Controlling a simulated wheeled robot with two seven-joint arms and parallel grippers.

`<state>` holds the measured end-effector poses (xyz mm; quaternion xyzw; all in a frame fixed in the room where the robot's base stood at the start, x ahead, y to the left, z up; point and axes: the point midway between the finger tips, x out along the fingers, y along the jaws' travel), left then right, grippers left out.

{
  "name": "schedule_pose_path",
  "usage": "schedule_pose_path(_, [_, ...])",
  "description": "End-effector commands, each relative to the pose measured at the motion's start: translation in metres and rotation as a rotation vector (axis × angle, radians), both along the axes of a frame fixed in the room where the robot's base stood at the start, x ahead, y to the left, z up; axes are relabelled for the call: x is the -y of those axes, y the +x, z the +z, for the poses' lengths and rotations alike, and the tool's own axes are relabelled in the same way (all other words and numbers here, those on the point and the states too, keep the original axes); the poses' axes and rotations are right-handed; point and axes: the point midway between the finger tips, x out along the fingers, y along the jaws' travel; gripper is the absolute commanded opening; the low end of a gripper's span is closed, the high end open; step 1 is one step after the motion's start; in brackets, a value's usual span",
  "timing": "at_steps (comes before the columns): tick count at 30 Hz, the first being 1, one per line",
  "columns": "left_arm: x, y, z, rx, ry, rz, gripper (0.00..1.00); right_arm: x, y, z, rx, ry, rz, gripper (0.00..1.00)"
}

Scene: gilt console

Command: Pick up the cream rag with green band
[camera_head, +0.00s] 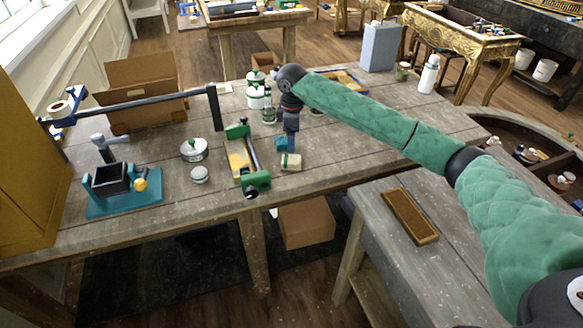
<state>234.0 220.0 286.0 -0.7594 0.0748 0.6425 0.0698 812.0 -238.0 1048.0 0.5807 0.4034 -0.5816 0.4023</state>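The cream rag with a green band (291,164) is a small folded block on the wooden workbench (215,180), right of the green and black clamp. My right arm, in a green quilted sleeve, reaches in from the right. My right gripper (287,147) points down just above the rag's far side, and its fingertips are close to the rag. I cannot tell whether they touch it, or whether the fingers are open or shut. My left gripper is not in view.
A green clamp (259,181) lies close left of the rag. White lidded tins (194,150), a teal-based vise (109,181), a long bar clamp (150,102) and an open cardboard box (137,88) stand farther left. A brush (410,216) lies on the lower right table.

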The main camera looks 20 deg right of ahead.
Motion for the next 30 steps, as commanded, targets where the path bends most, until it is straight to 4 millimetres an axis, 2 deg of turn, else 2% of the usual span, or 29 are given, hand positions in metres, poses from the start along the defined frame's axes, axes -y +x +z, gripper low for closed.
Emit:
schedule_pose_path(1, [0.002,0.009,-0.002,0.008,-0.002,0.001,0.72,0.000,0.000,-0.011,0.000,0.000,0.000,0.76])
schedule_pose_path(4, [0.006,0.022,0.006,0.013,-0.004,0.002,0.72,0.000,0.000,-0.018,0.000,0.000,0.000,0.76])
schedule_pose_path(10, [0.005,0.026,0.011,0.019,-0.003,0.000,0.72,0.000,0.000,-0.026,-0.001,-0.001,0.000,0.76])
schedule_pose_path(20, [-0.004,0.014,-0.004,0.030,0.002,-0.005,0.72,-0.001,0.000,-0.047,-0.001,0.000,0.000,0.76])
schedule_pose_path(24, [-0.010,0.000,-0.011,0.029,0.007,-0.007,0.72,-0.001,0.000,-0.058,-0.003,-0.001,0.001,0.76])
schedule_pose_path(30, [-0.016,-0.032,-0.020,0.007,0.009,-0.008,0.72,-0.002,0.001,-0.078,-0.002,0.000,0.000,0.76])
